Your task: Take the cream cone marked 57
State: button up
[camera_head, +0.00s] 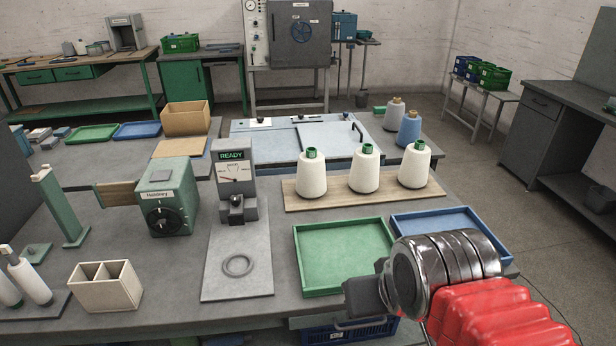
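Three cream cones with green tops stand upright in a row on a wooden board: the left cone (311,177), the middle cone (364,172) and the right cone (414,168). No number can be read on any of them, so I cannot tell which is marked 57. My gripper (362,299) is at the lower right, in front of the cones and over the near edges of the trays. It is apart from the cones. Its fingers are not clear enough to show whether it is open or shut.
The wooden board (290,196) lies behind a green tray (340,257) and a blue tray (480,232), both empty. A grey device reading READY (234,170) stands left of the cones, with a ring (238,265) on its base plate. A grey cone (394,113) and a blue cone (409,131) stand behind.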

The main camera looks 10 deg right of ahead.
aim_at(311, 182)
jog(key=z, duration=0.05)
jog(key=i, duration=1)
jog(key=u, duration=0.05)
